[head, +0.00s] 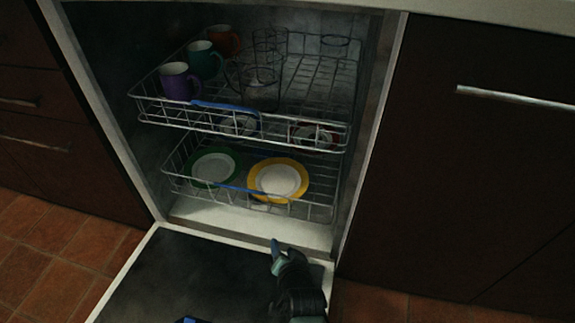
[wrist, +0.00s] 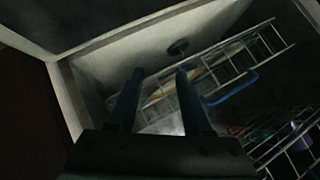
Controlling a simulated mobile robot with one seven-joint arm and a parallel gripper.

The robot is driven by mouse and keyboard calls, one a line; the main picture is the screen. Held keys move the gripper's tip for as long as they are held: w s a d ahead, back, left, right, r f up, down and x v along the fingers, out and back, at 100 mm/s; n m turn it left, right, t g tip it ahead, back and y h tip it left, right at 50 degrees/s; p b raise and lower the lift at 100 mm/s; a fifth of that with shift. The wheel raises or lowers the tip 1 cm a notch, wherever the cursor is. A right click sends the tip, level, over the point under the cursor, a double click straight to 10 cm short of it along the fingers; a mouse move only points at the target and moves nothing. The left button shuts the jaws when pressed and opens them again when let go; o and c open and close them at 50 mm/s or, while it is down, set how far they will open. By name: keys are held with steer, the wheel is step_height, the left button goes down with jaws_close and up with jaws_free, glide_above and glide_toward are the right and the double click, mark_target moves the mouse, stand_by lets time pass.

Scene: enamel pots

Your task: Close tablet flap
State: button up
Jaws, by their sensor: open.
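The dishwasher door (head: 170,275) lies folded down and open, its dark inner face up. A small blue part (head: 187,320) on that face is cut off by the bottom edge of the head view. It may be the tablet flap, but I cannot tell whether it is open or shut. My gripper (head: 284,250) is above the right part of the door, near the opening. In the wrist view my gripper (wrist: 160,73) has its two fingers apart with nothing between them. No flap is recognisable in the wrist view.
The upper rack (head: 240,123) holds mugs and glasses. The lower rack (head: 250,203) holds plates, including a yellow-rimmed plate (head: 278,180). A dark cabinet front (head: 455,170) with a metal handle stands right. Tiled floor (head: 45,240) shows left of the door.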

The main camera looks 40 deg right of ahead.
steer(key=shift+w+d+r+n+t+h, duration=0.15)
steer(key=shift+w+d+r+n+h, duration=0.1)
steer(key=shift+d+r+h, duration=0.35)
steer(key=shift+w+d+r+n+t+h, duration=0.15)
steer(key=shift+d+r+n+h, duration=0.15)
steer(key=shift+r, duration=0.5)
